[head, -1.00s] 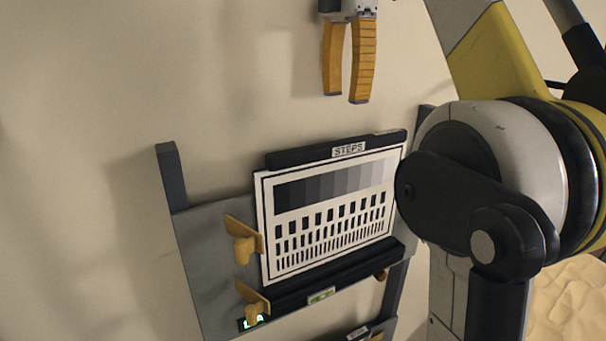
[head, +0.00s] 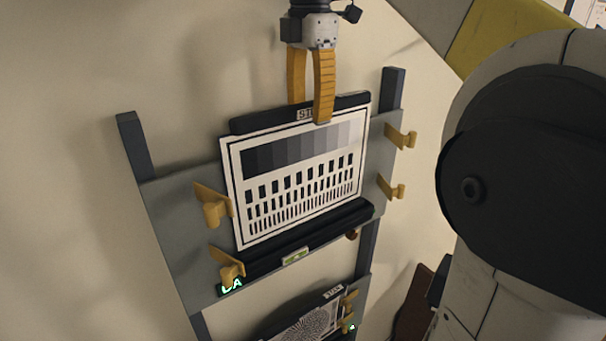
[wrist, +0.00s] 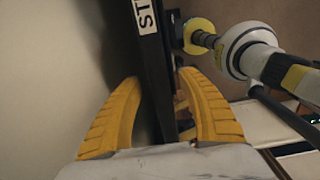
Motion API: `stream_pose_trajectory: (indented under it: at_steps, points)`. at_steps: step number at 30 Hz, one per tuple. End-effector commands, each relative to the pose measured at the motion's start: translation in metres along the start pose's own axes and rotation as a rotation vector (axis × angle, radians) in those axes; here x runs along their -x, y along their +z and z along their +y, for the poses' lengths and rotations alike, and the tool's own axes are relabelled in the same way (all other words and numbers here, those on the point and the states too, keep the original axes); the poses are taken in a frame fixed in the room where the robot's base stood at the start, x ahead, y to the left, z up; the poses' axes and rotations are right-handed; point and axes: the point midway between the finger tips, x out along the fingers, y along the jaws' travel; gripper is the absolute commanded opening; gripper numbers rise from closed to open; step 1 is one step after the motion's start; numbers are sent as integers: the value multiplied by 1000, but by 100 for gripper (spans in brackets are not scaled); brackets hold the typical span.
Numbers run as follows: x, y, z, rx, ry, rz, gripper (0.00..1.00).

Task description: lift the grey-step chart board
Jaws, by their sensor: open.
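The grey-step chart board (head: 298,178) stands upright on a ledge of a grey rack, its striped and grey-step face toward the head camera. A black bar with a STEPS label (head: 262,120) runs along its top edge. My gripper (head: 309,112) points down at this top bar, one yellow finger in front of it, the other behind. In the wrist view the black bar (wrist: 153,70) passes between the open fingers, with a gap on the left; contact on the right cannot be told. Part of the label is hidden by the front finger.
The grey backplate (head: 180,228) carries yellow clips at left (head: 213,204) and right (head: 400,138) of the board. A black ledge (head: 310,240) lies below it. Another board with a round pattern (head: 305,325) sits lower. A pale wall is behind.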

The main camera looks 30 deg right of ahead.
Motion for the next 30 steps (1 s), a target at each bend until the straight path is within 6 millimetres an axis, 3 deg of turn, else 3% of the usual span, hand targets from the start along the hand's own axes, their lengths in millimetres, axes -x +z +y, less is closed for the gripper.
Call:
stream_pose_trajectory:
  at_steps: [6,7,11,12,30]
  points:
    - [-1,0,0,0,0,0,47]
    - [-1,0,0,0,0,0,42]
    - [-1,0,0,0,0,0,3]
    - [-1,0,0,0,0,0,0]
    - [5,0,-3,0,0,0,0]
